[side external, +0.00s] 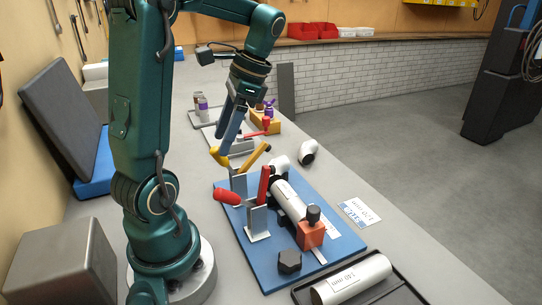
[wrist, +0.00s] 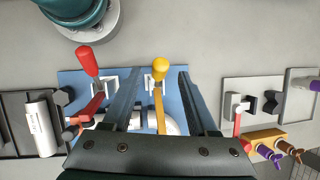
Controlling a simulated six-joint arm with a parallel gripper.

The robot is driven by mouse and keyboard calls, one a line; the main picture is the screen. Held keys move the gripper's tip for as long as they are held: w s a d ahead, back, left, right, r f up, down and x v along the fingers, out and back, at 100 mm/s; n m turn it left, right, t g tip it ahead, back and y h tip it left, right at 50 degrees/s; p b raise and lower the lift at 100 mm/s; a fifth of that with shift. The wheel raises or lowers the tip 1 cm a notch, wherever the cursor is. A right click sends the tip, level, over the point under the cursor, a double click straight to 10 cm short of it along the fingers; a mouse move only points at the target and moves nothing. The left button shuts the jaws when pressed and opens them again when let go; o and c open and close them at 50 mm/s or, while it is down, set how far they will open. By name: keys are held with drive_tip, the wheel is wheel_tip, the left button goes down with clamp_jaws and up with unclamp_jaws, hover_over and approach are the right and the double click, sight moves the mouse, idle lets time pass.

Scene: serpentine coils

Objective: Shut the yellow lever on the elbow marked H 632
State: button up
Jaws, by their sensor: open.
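The yellow lever (side external: 256,155) stands slanted at the far end of the blue board (side external: 232,233), its rounded yellow knob (side external: 219,154) toward my arm. In the wrist view the yellow lever (wrist: 160,110) runs between my fingers, the knob lying near the fingertips. My gripper (side external: 227,138) is open, its two fingers apart on either side of the lever in the wrist view (wrist: 160,75); I cannot tell whether either touches it. A white elbow (side external: 281,162) sits beside the yellow lever's clamp; in the wrist view it is partly hidden. No H 632 mark is readable.
A red lever (side external: 263,183) with a red handle (side external: 228,197) stands nearby on the same board, beside a white pipe (side external: 290,200) and an orange block (side external: 310,236). A loose elbow (side external: 308,151) lies right of the board. Another fixture with a red lever (side external: 266,125) stands farther back.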

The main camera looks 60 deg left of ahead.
sight(217, 154)
drive_tip(key=shift+x, duration=2.45)
clamp_jaws()
